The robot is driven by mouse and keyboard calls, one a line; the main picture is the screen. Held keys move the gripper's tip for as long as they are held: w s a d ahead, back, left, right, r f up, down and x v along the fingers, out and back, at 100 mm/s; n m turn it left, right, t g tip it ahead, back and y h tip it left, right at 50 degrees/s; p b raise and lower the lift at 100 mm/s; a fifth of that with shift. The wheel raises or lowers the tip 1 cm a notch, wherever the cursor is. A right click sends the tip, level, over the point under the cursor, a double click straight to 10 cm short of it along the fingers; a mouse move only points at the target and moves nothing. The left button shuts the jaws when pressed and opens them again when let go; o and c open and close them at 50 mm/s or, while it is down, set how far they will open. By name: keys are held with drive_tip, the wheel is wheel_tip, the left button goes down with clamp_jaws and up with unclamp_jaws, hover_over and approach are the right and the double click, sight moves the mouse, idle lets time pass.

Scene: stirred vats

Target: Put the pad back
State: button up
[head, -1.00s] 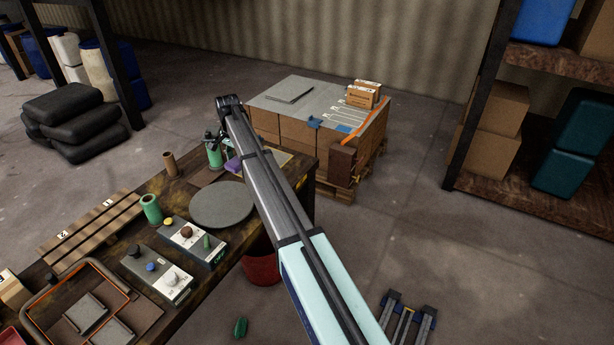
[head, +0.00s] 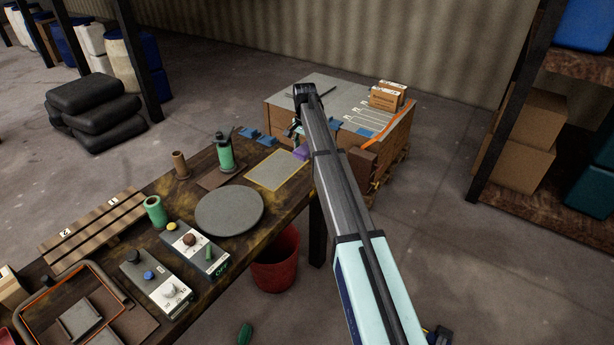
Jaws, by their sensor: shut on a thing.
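A small purple block, which looks like the pad (head: 301,152), is at the end of my arm, just off the far right corner of a yellow-edged mat (head: 277,170). My gripper (head: 298,138) is shut on it, at the far right end of the workbench (head: 265,210). The fingers are small and partly hidden behind my arm, so the exact grip does not show. I cannot tell whether the purple block touches the bench.
A green cylinder on a stand (head: 225,153), small blue pieces (head: 267,141) and a round grey plate (head: 229,210) are on the bench. Switch boxes (head: 195,250) stand nearer. A loaded pallet (head: 345,110) is behind my arm. A red bucket (head: 275,262) stands below the bench edge.

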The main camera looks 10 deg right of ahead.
sight(305, 183)
wheel_tip(305, 183, down, 14)
drive_tip(key=p, duration=0.3)
drive_tip(key=shift+f, duration=0.15)
drive_tip(key=o, duration=1.1)
wheel_tip(305, 183, up, 12)
drive_tip(key=b, duration=0.3)
drive_tip(key=shift+r, duration=0.2)
